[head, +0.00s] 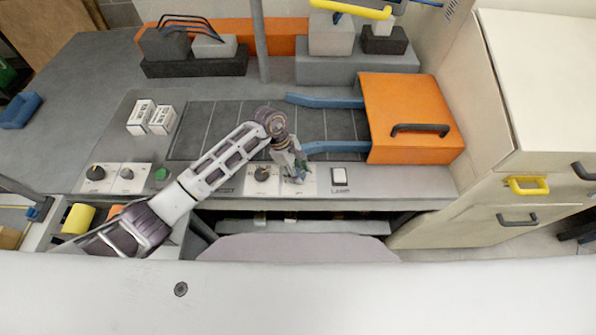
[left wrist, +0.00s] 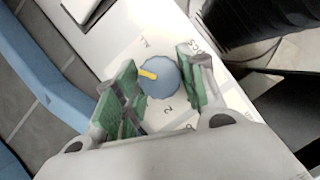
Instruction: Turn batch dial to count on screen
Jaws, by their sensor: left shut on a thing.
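A round grey-blue dial (left wrist: 165,84) with a yellow pointer mark (left wrist: 147,74) sits on a white plate in the left wrist view. Printed marks surround it; a 2 seems to show below it, and the others are hard to read. The yellow mark points toward the upper left of that view. My left gripper (head: 297,178) is over the front panel in the head view and hides most of this dial there. In the left wrist view its green-padded fingers (left wrist: 158,86) are on either side of the dial, shut on it. I see no readable screen count. My right gripper is not in view.
A black knob (head: 263,173) is just left of the gripper, a white rocker switch (head: 340,176) to its right. Further left are a green button (head: 161,174) and two knobs (head: 96,172). An orange box (head: 410,110) with blue rails stands behind at right.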

